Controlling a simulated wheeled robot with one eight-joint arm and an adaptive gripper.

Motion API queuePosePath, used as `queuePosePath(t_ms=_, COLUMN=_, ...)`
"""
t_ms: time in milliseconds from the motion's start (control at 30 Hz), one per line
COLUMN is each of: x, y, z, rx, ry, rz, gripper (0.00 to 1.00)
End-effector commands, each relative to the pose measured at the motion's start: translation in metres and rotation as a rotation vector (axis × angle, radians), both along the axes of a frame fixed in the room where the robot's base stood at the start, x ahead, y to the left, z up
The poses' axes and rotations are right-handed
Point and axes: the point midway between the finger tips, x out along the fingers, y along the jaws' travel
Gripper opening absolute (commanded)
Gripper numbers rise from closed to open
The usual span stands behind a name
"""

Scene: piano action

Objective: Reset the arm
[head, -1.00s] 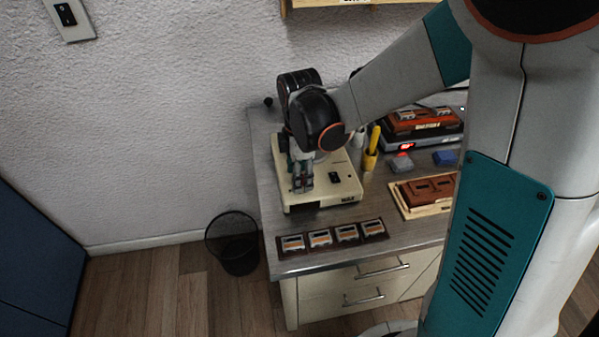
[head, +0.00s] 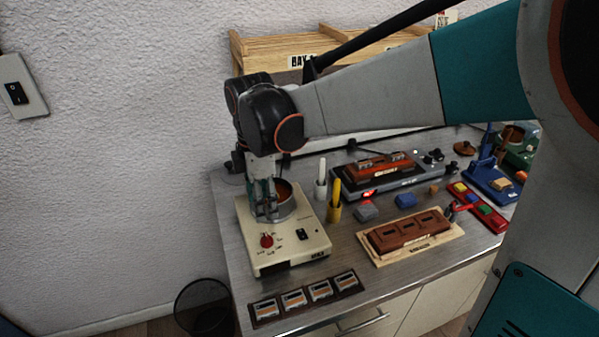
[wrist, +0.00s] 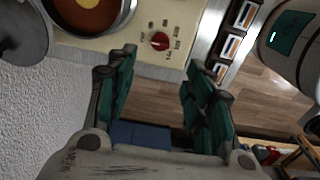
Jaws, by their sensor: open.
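My gripper (head: 264,208) points down over the left part of a cream box (head: 290,258), close to a metal pot (head: 290,206) with orange-brown contents. The head view does not show clearly whether it touches the pot. In the wrist view my gripper (wrist: 160,62) has its two teal-padded fingers apart with nothing between them. The box's red knob (wrist: 160,41) lies just beyond the fingertips there, and the pot (wrist: 92,12) is at the upper left. The red knob also shows in the head view (head: 267,241), beside a black switch (head: 303,233).
A strip of small labelled blocks (head: 307,297) lies along the front edge. Yellow (head: 334,205) and white (head: 321,185) holders stand right of the box. A brown block on a wooden board (head: 410,233) lies further right. A wooden shelf (head: 390,53) hangs behind.

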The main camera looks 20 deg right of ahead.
Motion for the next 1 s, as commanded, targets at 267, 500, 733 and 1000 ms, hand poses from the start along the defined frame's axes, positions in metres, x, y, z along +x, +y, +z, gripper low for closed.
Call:
queuePosePath(t_ms=267, x=-0.003, y=0.000, z=0.001, rx=0.000, ry=-0.001, rz=-0.001, gripper=0.47)
queuePosePath(t_ms=500, x=-0.021, y=-0.015, z=0.015, rx=0.019, ry=-0.071, rz=-0.186, gripper=0.47)
queuePosePath(t_ms=733, x=-0.058, y=-0.042, z=0.036, rx=0.091, ry=-0.211, rz=-0.575, gripper=0.47)
queuePosePath(t_ms=1000, x=-0.103, y=-0.069, z=0.044, rx=0.236, ry=-0.357, rz=-1.028, gripper=0.47)
